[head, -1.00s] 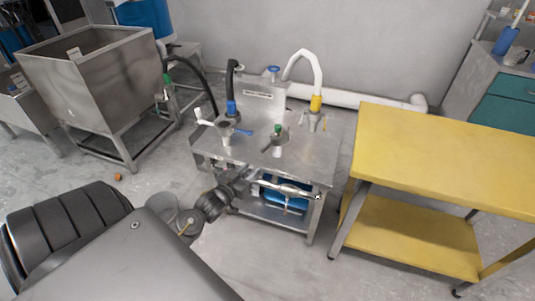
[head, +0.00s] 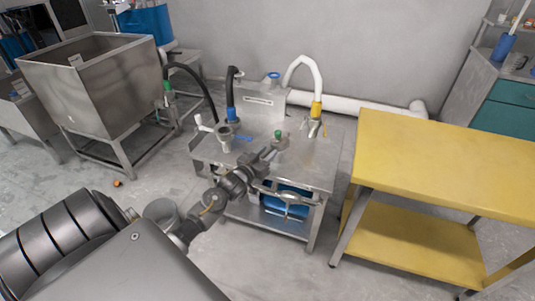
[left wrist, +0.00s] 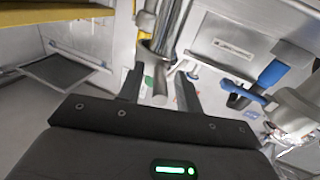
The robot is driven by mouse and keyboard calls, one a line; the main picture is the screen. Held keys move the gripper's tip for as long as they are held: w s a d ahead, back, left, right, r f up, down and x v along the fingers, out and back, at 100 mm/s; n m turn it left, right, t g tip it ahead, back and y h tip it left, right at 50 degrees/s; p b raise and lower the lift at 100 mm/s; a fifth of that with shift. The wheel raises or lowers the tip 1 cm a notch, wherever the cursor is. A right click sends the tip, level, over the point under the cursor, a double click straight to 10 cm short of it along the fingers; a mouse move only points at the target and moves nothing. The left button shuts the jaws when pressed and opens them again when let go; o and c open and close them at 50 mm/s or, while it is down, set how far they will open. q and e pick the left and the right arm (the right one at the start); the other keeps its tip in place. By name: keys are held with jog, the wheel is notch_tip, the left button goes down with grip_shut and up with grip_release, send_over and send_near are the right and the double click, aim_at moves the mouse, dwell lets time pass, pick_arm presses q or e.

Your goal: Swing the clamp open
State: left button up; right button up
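My left gripper (head: 269,151) is over the front part of the steel grinder table (head: 312,173), close to a metal fitting with a green top (head: 279,140). In the left wrist view its two fingers (left wrist: 161,92) stand apart. A shiny metal post (left wrist: 163,40) and a short cylinder end (left wrist: 160,88) show between and beyond them; I cannot tell whether they touch the fingers. A blue lever (head: 243,137) lies behind the gripper, beside a grey metal cup-shaped fitting (head: 225,134). I cannot single out the clamp with certainty. My right gripper is not in view.
A yellow table (head: 450,160) stands close on the right. A steel hopper (head: 95,85) stands at the left. A black hose (head: 195,75) and a white spout with a yellow collar (head: 316,108) rise at the table's back. A curved bar (head: 290,194) crosses the table's front.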

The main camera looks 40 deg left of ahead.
pick_arm(q)
jog(key=shift+w, duration=0.3)
grip_shut()
jog(key=shift+d, duration=0.1)
